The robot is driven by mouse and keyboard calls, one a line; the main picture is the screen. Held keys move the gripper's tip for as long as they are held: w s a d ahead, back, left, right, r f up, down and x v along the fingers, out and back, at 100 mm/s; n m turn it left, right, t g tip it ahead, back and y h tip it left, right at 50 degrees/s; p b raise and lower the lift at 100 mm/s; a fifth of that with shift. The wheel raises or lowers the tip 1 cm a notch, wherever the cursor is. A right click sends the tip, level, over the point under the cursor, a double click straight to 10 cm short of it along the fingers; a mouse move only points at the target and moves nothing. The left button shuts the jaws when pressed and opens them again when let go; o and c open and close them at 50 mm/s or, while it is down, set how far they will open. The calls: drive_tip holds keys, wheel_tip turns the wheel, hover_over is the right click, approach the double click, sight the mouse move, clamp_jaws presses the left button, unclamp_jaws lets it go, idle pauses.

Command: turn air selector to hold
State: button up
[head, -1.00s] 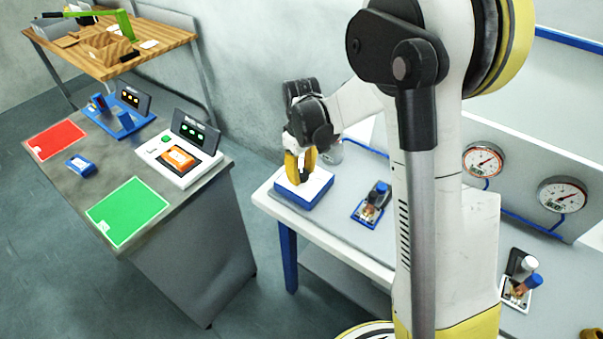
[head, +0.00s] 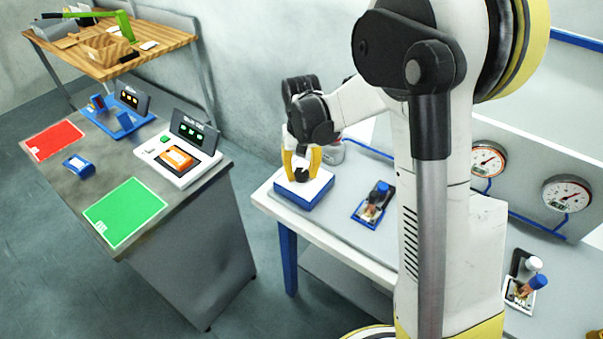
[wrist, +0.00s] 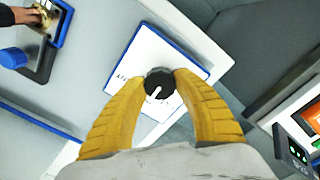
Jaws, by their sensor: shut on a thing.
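The air selector is a blue box with a white top (head: 318,188) at the near left corner of the white bench, and it carries a black round knob (wrist: 160,82) with a white pointer line. In the wrist view the pointer slants toward the lower left of the knob. Small dark marks on the white plate beside it are too small to read. My gripper (head: 302,172) is directly over the selector, pointing down. Its yellow fingers also show in the wrist view (wrist: 161,85), shut on the knob, one tip at each side.
A blue-based device (head: 374,203) stands right of the selector. A grey metal can (head: 333,153) is just behind it. Two gauges (head: 487,159) are on the back panel. A separate grey table (head: 195,232) stands left, across a floor gap.

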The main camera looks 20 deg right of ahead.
sight(301, 172)
idle(0.3)
drive_tip(key=o, duration=1.2)
wheel_tip(301, 172, up, 12)
drive_tip(key=shift+r, duration=0.1)
